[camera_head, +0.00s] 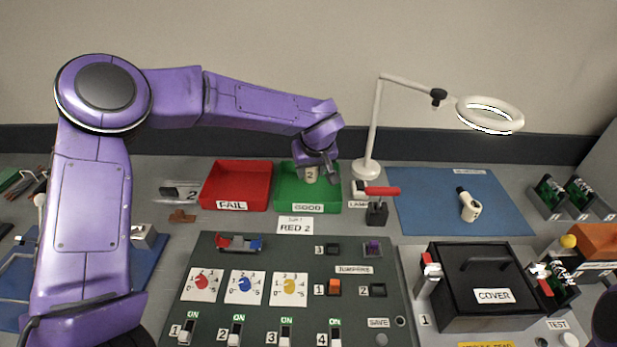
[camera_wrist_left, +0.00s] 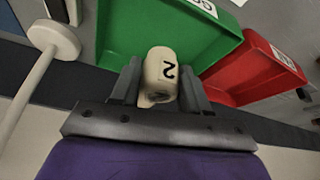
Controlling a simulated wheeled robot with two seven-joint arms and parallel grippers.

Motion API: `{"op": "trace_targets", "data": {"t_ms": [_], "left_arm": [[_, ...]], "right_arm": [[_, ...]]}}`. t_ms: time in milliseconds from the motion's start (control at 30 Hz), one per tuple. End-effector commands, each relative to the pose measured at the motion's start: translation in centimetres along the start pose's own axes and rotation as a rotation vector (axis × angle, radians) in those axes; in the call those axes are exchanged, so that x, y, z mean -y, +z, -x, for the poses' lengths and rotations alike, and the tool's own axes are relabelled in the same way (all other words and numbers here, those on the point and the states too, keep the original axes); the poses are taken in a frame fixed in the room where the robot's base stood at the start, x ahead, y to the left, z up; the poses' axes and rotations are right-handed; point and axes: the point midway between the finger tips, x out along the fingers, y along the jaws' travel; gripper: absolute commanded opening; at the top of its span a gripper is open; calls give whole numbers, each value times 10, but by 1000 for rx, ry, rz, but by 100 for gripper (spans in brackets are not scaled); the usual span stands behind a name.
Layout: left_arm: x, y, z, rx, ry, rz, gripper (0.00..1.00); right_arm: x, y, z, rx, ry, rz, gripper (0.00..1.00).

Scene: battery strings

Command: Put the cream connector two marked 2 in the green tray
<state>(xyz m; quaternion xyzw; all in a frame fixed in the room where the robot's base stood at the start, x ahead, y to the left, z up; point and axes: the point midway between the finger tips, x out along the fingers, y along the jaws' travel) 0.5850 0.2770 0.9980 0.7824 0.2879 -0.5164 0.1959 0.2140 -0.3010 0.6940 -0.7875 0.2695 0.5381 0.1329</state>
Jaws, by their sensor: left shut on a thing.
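My left gripper (camera_head: 318,170) is shut on the cream connector (camera_head: 310,175) marked 2. It holds the connector over the green tray (camera_head: 285,196), labelled GOOD, towards its back right part. In the left wrist view the connector (camera_wrist_left: 163,70) sits between the two fingers of the gripper (camera_wrist_left: 160,85), with its 2 showing. The green tray (camera_wrist_left: 150,40) lies beyond it there. I cannot tell whether the connector touches the tray floor. My right gripper is not in view.
A red tray (camera_head: 237,183) labelled FAIL stands left of the green tray. Another cream connector (camera_head: 468,206) lies on the blue mat (camera_head: 430,210). A black cover (camera_head: 480,280) stands in front.

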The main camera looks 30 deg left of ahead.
Motion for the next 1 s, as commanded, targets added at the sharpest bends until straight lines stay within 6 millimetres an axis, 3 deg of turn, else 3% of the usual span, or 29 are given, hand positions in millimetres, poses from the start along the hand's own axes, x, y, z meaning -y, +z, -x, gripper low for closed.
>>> {"op": "trace_targets", "data": {"t_ms": [100, 300, 467, 767, 800, 867, 1000], "left_arm": [[0, -8, -25, 2, -2, 0, 10], [2, -15, -46, 1, -1, 1, 10], [3, -4, -73, 1, -1, -2, 10], [2, -2, -76, 0, 1, 0, 10], [2, -2, -76, 1, 0, 0, 52], [2, -2, -76, 1, 1, 0, 71], [2, -2, -76, 1, 0, 1, 71]], "right_arm": [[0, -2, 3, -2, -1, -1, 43], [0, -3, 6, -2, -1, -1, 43], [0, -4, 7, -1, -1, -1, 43], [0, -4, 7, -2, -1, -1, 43], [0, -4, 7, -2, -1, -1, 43], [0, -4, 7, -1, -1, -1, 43], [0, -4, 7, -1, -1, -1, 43]]}}
